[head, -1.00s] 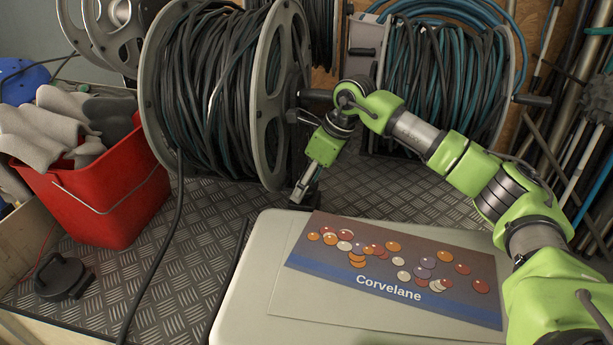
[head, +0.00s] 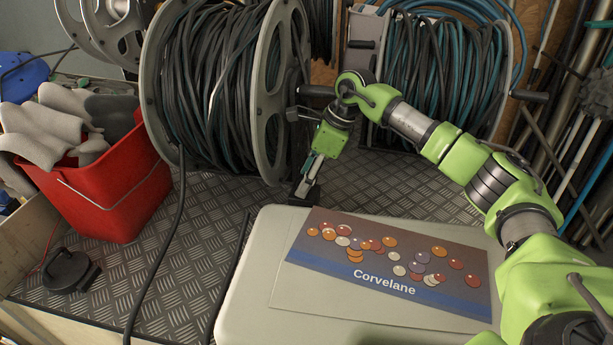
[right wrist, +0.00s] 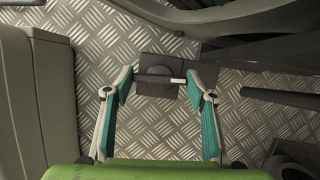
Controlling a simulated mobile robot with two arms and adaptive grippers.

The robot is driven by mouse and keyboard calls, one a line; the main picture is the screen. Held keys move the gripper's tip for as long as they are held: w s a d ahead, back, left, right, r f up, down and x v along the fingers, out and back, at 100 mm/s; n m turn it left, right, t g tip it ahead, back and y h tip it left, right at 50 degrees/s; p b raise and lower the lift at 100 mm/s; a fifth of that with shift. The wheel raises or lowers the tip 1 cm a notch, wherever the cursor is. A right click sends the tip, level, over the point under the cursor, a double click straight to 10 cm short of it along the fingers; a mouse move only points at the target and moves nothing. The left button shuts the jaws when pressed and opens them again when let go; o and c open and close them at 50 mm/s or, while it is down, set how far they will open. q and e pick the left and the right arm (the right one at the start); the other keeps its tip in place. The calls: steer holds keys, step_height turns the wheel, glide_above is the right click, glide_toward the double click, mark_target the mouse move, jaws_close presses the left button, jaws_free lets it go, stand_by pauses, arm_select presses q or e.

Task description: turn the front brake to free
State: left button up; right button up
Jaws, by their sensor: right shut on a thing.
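The front brake, a dark square base with a round knob and a white pointer bar, lies on the checkered metal floor in the right wrist view (right wrist: 157,70). The bar points to the right there. My right gripper (right wrist: 160,82) has a finger on each side of the knob and is shut on it. In the head view my right gripper (head: 303,188) reaches down beside the big reel (head: 262,110), and its fingers mostly hide the brake. My left gripper is not in view.
A pale case (head: 245,300) with a Corvelane card (head: 400,300) stands close in front of my right gripper. A crank handle (head: 316,91) juts from the big reel above it. A red bucket (head: 110,195) and a black round knob on a base (head: 68,270) are at the left.

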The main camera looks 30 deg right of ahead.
steer(key=o, duration=0.8)
steer(key=shift+d+r, duration=0.15)
steer(key=shift+r, duration=0.05)
steer(key=s+d, duration=0.2)
steer(key=d, duration=0.1)
steer(key=s+d, duration=0.5)
steer(key=d, duration=0.2)
steer(key=shift+s+r, duration=0.25)
steer(key=shift+r, duration=0.05)
